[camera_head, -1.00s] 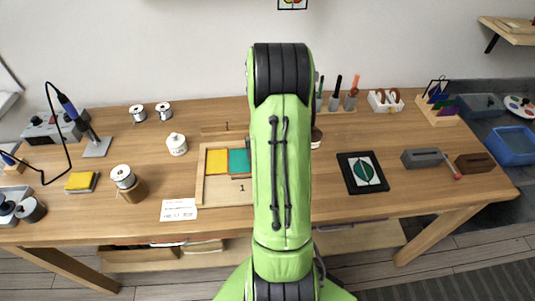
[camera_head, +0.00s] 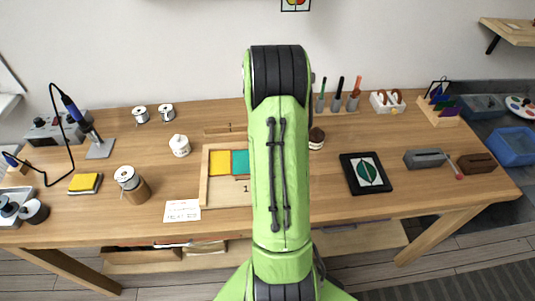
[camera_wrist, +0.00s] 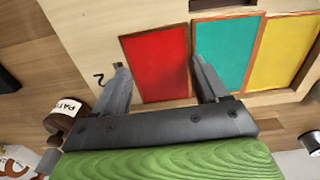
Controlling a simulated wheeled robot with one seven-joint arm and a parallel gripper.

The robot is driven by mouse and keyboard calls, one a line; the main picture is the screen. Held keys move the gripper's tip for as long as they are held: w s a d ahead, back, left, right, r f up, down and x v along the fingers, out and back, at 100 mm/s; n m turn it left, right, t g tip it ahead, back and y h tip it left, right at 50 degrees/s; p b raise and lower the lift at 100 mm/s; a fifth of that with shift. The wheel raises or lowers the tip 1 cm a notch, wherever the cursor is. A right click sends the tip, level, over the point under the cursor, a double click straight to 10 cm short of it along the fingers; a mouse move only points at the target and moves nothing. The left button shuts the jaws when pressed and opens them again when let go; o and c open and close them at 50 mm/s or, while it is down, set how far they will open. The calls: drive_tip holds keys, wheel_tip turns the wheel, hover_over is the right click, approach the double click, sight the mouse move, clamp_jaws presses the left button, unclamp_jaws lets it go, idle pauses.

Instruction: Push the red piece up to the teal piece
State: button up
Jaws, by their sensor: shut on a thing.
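The red piece (camera_wrist: 158,65), a flat panel with a copper-coloured edge, lies on the light wooden tray in the wrist view. My gripper (camera_wrist: 159,64) is shut on it, one finger at each side. The teal piece (camera_wrist: 226,50) lies just right of the red one, with a narrow gap at their upper edges. My right finger covers the teal piece's lower left corner, so contact there cannot be told. The yellow piece (camera_wrist: 281,50) adjoins the teal. In the head view, teal (camera_head: 240,162) and yellow (camera_head: 219,162) show; my arm hides the red piece and my gripper.
The shallow tray (camera_head: 204,188) has a raised rim. A brown labelled jar (camera_wrist: 62,113) stands near my gripper's left side. A white lidded jar (camera_head: 180,147) and a paper card (camera_head: 182,210) are left of the tray. A black-framed leaf panel (camera_head: 366,173) lies to the right.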

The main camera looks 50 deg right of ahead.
drive_tip(key=shift+w+a+f, duration=0.3)
drive_tip(key=shift+a, duration=0.2)
drive_tip(key=shift+w+a, duration=0.4)
drive_tip(key=shift+w, duration=0.1)
drive_tip(key=shift+w+a+r, duration=0.1)
drive_tip(key=shift+w+a, duration=0.15)
drive_tip(key=shift+w, duration=0.15)
drive_tip(key=c, duration=0.6)
drive_tip(key=shift+w+a, duration=0.2)
drive_tip(key=shift+w, duration=0.2)
clamp_jaws()
unclamp_jaws()
drive_tip(key=shift+w+a, duration=0.15)
drive_tip(key=o, duration=0.3)
drive_tip(key=shift+s, duration=0.2)
